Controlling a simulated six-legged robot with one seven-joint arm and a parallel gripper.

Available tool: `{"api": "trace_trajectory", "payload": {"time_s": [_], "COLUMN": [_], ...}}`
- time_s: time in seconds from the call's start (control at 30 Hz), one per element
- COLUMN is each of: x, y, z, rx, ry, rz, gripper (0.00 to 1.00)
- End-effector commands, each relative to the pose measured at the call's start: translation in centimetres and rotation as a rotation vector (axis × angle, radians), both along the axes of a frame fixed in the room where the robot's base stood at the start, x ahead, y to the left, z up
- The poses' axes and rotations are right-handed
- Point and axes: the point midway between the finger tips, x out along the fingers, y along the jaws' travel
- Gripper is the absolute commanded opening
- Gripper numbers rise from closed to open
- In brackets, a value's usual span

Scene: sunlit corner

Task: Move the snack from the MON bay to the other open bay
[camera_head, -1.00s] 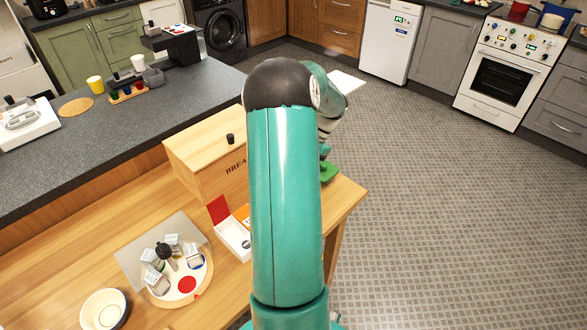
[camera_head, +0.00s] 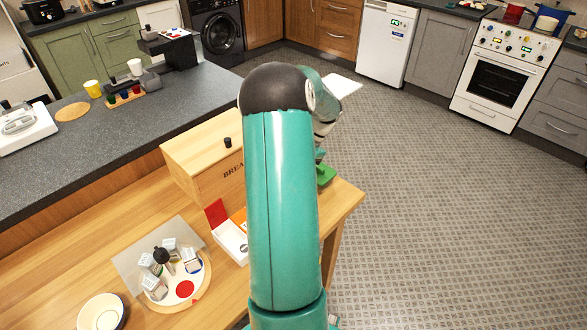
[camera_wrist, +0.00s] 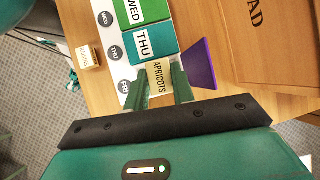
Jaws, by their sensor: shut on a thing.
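My gripper (camera_wrist: 160,92) is shut on a small pale pack marked APRICOTS (camera_wrist: 159,78) in the wrist view. The pack is at the end bay, beside the round FRI label (camera_wrist: 124,87) and an open purple lid (camera_wrist: 202,64). I cannot tell whether it rests inside or is held just above. The green WED lid (camera_wrist: 131,12) and the teal THU lid (camera_wrist: 142,43) are shut. In the head view, the organizer's white MON-end bay (camera_head: 232,243) has its red lid (camera_head: 216,213) raised. My arm hides the gripper and much of the organizer there.
A wooden bread bin (camera_head: 201,157) stands right beside the organizer. A small box (camera_wrist: 89,57) lies apart from the bays in the wrist view. A round board (camera_head: 204,281) with several packs and a bowl (camera_head: 102,313) are at lower left. The table ends at the right.

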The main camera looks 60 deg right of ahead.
Motion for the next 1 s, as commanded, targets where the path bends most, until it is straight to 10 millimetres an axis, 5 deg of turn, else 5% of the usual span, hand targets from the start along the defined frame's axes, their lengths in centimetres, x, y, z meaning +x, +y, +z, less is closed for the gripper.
{"api": "trace_trajectory", "payload": {"time_s": [1.0], "x": [0.0], "y": [0.0], "z": [-3.1], "rx": [0.001], "ry": [0.000], "rz": [-0.001], "gripper": [0.03]}}
